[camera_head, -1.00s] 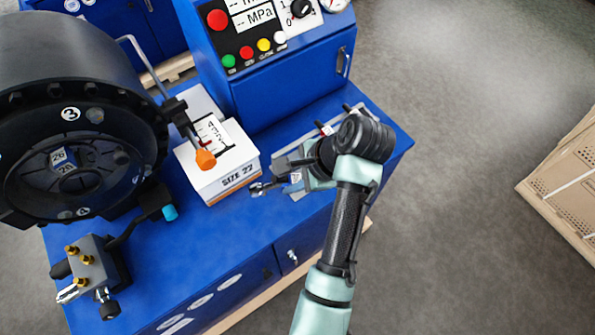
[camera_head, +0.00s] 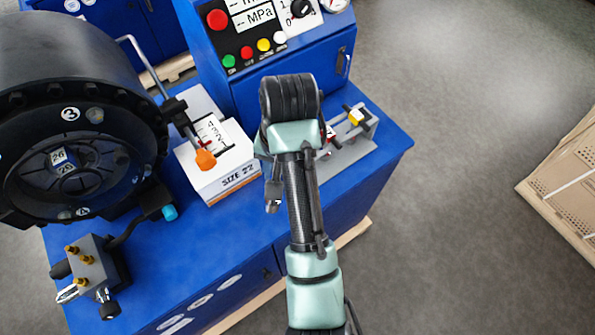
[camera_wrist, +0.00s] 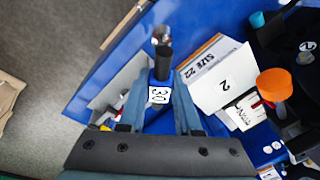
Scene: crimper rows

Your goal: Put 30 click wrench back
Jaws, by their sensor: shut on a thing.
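The 30 click wrench (camera_wrist: 158,95) shows in the wrist view with a white "30" label, a dark shaft and a metal end pointing away from me. My gripper (camera_wrist: 161,82) is shut on it, one finger on each side of the label. In the head view, my arm hides most of the gripper, and only a metal part of the wrench (camera_head: 272,204) shows left of my arm, above the blue bench top. A grey tool holder (camera_head: 350,148) with yellow and red tool parts stands on the bench, right of my arm and partly behind it.
A white "SIZE 22" box (camera_head: 222,178) stands close left of my gripper. The black crimper head (camera_head: 75,115) is farther left, and the control cabinet (camera_head: 300,85) rises behind. A wooden crate (camera_head: 565,190) is on the floor at right.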

